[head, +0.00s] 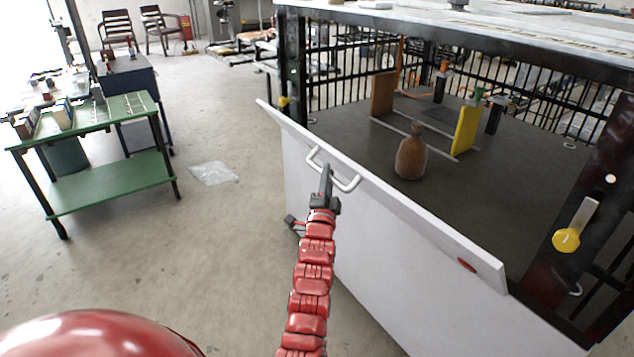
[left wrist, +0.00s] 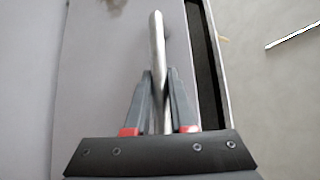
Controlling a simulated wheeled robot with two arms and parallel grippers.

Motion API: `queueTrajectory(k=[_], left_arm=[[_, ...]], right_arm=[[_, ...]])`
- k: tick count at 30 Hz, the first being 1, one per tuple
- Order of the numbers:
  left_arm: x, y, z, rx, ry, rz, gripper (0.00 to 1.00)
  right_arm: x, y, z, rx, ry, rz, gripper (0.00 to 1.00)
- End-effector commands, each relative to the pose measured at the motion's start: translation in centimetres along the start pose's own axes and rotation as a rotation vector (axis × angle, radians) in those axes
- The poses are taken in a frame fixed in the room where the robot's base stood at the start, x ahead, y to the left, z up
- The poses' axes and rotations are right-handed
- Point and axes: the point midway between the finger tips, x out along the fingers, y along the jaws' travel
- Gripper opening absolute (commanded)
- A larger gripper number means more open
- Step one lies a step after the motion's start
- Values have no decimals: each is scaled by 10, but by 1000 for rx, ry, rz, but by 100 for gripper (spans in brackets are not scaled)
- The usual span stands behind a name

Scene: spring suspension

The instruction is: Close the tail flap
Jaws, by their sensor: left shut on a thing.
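The tail flap (head: 400,262) is a large light grey panel on the near side of a dark cage-like frame. Its top edge leans out from the frame, with a gap to the dark floor behind it. A silver bar handle (head: 345,184) is fixed near its upper edge. My left gripper (head: 327,170) is at the handle. In the left wrist view the two fingers (left wrist: 158,100) are closed around the handle bar (left wrist: 157,50), and the flap's face (left wrist: 95,75) lies behind. My right gripper does not show.
A yellow-knobbed latch (head: 567,239) is on the right post. A green table (head: 108,185) stands left; concrete floor between is mostly clear.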

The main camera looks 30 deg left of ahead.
Motion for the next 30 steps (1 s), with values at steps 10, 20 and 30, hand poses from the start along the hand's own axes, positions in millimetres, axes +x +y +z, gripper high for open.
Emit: queueTrajectory(k=[10,20,30], left_arm=[[61,-35,-66,229,9,225,0],[101,-27,-104,392,4,392,0],[116,-16,-119,467,3,470,0]], right_arm=[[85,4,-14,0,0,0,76],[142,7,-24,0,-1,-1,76],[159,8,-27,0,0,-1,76]])
